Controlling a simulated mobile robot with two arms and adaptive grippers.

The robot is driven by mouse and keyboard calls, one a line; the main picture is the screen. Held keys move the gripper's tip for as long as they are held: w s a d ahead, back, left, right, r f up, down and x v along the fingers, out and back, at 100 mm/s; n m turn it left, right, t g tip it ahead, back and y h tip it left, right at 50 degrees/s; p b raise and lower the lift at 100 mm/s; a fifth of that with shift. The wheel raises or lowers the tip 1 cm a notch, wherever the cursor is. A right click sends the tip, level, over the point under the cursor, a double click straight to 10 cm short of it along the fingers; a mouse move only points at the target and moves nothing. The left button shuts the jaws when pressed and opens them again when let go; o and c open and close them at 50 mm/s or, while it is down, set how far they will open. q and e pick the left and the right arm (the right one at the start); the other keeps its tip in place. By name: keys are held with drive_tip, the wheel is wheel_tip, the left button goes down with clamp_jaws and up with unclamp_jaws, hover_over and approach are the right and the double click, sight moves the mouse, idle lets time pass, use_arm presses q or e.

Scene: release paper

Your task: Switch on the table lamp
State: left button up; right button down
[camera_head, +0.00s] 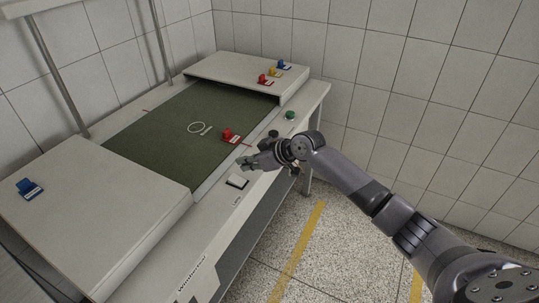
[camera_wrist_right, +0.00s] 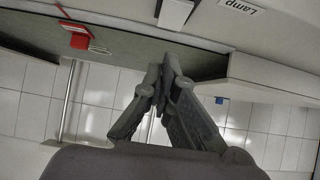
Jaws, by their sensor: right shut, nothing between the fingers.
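The white lamp switch (camera_head: 237,181) sits on the bench's front strip, with a small label (camera_head: 237,201) just in front of it. In the right wrist view the switch (camera_wrist_right: 174,13) is at the top edge, beside the label reading "Lamp" (camera_wrist_right: 238,6). My right gripper (camera_head: 246,163) is shut and empty, a little behind the switch in the head view; I see no contact. In the wrist view its closed fingertips (camera_wrist_right: 168,62) point toward the switch with a gap. The lamp itself is not recognizable in view. My left gripper is out of view.
The green mat (camera_head: 150,140) holds a white ring (camera_head: 196,128) and a red clamp-like piece (camera_head: 231,135) near my gripper. A green button (camera_head: 290,115) is farther back on the strip. Raised white blocks (camera_head: 75,215) flank the mat. A tiled wall stands behind.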

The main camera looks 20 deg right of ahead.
sight(237, 178)
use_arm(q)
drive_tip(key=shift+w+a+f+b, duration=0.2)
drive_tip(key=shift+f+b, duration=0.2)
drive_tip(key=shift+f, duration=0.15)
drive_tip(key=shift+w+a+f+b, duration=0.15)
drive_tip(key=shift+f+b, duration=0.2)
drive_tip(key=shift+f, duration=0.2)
use_arm(e)
drive_tip(key=v, duration=0.7)
drive_tip(key=shift+s+d, duration=0.2)
drive_tip(key=shift+s, duration=0.3)
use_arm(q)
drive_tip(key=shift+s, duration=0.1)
use_arm(e)
drive_tip(key=shift+f, duration=0.15)
